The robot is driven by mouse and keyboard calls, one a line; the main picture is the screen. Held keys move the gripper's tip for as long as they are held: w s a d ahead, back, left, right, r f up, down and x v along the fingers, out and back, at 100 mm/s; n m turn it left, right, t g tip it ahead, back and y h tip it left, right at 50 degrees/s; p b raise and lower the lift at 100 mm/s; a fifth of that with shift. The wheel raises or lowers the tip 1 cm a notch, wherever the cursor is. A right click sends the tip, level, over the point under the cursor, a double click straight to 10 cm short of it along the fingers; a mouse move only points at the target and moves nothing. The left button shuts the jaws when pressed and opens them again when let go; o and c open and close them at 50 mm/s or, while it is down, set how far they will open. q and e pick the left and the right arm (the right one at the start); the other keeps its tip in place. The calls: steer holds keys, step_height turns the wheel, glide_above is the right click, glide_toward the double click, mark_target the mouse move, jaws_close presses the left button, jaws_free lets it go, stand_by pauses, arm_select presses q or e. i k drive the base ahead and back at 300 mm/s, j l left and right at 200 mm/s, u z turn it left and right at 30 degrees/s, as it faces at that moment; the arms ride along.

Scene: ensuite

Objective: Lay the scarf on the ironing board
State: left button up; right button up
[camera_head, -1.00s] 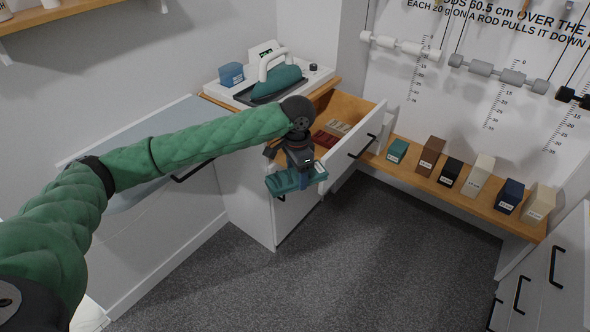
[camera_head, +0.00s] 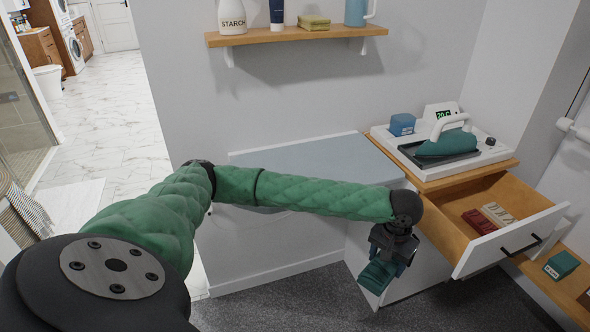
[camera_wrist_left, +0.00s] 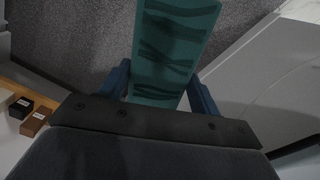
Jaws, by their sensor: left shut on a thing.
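The scarf (camera_head: 378,277) is a folded dark teal strip with darker wavy bands. My left gripper (camera_head: 384,262) is shut on it and holds it above the grey floor, in front of the white cabinet. In the left wrist view the scarf (camera_wrist_left: 172,45) lies between the two blue fingers and reaches out past them. The ironing board (camera_head: 310,160) is the pale blue-grey flat surface along the wall, left of the cabinet top. My gripper is to its right and in front of it, apart from it. My forearm hides part of the board's front. My right gripper is not in view.
An open drawer (camera_head: 507,238) with red and beige folded items juts out right of my gripper. A teal iron (camera_head: 447,143) and a blue block (camera_head: 402,124) stand on the cabinet top. A wooden shelf (camera_head: 300,35) hangs above the board. The board's visible top looks bare.

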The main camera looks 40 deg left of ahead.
mark_target(322, 168)
steer(key=i+l+u, duration=0.1)
steer(key=u, duration=0.3)
steer(key=i+l+u, duration=0.1)
steer(key=u, duration=0.35)
steer(key=l+u, duration=0.2)
steer(key=u, duration=0.2)
steer(key=i+l+u, duration=0.1)
steer(key=u, duration=0.35)
steer(key=l+u, duration=0.15)
steer(key=l, duration=0.45)
steer(key=l+u, duration=0.2)
steer(key=l, duration=0.35)
steer(key=l+u, duration=0.15)
steer(key=l, duration=0.45)
steer(key=k+l+u, duration=0.15)
steer(key=l, duration=0.4)
